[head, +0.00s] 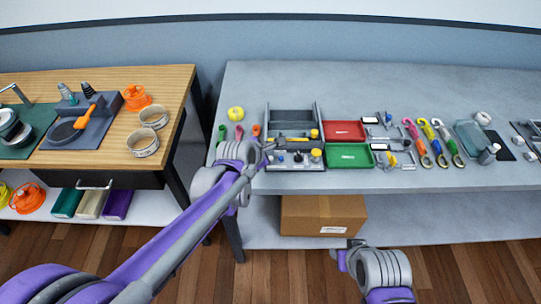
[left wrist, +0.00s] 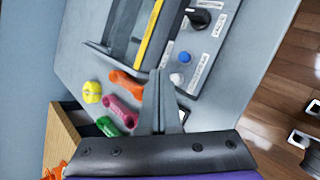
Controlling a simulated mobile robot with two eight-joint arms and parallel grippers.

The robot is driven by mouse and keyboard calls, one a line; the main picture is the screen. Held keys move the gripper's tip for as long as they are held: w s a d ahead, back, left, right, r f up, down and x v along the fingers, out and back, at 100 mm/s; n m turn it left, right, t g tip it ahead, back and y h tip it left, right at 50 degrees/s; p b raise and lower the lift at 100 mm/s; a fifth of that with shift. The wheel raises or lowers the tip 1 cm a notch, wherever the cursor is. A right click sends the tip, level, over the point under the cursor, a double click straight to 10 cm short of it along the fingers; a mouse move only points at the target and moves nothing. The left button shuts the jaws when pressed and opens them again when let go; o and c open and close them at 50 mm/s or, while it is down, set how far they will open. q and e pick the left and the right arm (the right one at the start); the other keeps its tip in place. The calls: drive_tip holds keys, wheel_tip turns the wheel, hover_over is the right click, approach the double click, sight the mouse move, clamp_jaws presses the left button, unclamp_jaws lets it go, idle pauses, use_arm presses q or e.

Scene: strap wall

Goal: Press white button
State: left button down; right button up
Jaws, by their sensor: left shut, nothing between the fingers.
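The white button (left wrist: 177,79) is a small pale round cap on a grey labelled panel (left wrist: 215,50), beside a blue button (left wrist: 184,57). In the left wrist view my left gripper (left wrist: 159,74) is shut and empty, its fingertips just left of the white button. I cannot tell whether they touch. In the head view the left gripper (head: 268,149) is over the left end of the panel (head: 305,165), and the white button cannot be made out there. My right gripper (head: 347,254) is low in front of the table; its fingers are unclear.
A black knob (left wrist: 199,17) is farther along the panel. Orange (left wrist: 126,82), pink (left wrist: 124,111) and green (left wrist: 108,127) pieces lie left of the gripper. Red (head: 344,131) and green (head: 350,155) trays are right of the panel. A cardboard box (head: 322,214) sits below.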

use_arm(q)
wheel_tip(320, 180, up, 5)
drive_tip(key=p, duration=0.3)
idle(0.4)
drive_tip(key=shift+s, duration=0.1)
idle(0.6)
drive_tip(key=s+a+f+m+g+y, duration=0.1)
drive_tip(key=s+a+f+m+y, duration=0.1)
drive_tip(key=s+a+m, duration=0.6)
drive_tip(key=s+a+f+m+g+y, duration=0.1)
drive_tip(key=s+a+f+m+g, duration=0.1)
drive_tip(key=s+a+m, duration=0.7)
drive_tip(key=s+m, duration=0.5)
drive_tip(key=s, duration=0.6)
drive_tip(key=shift+f+y, duration=0.15)
drive_tip(key=shift+y, duration=0.25)
